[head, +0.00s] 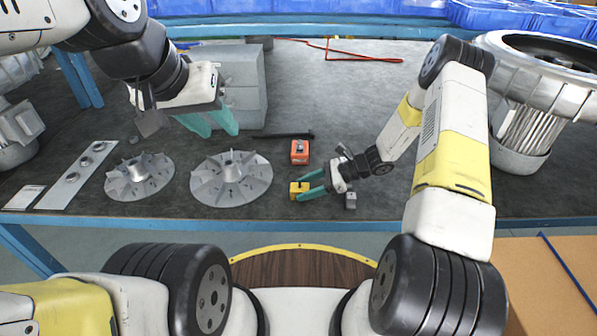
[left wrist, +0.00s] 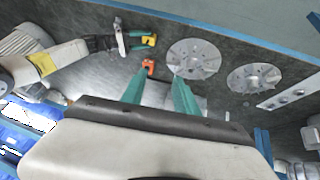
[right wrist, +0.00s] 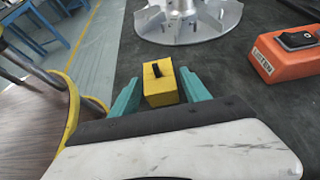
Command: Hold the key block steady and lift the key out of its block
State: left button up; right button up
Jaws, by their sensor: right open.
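The key block is a small yellow block (head: 299,190) near the front edge of the bench. In the right wrist view the yellow block (right wrist: 160,90) has a small black key (right wrist: 156,70) standing in its top. My right gripper (head: 312,187) is open, low over the bench, with one teal finger on each side of the block. I cannot tell whether the fingers touch it. My left gripper (head: 211,124) is open and empty, raised above the bench to the left of the block. The block also shows in the left wrist view (left wrist: 149,40).
An orange switch box (head: 300,152) stands just behind the block, and a small grey block (head: 350,201) is to its right. Two finned impeller discs (head: 231,177) (head: 139,175) and a metal strip (head: 78,176) lie left. A grey metal housing (head: 245,80) stands behind.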

jog(key=shift+a+f, duration=0.25)
jog(key=shift+a, duration=0.15)
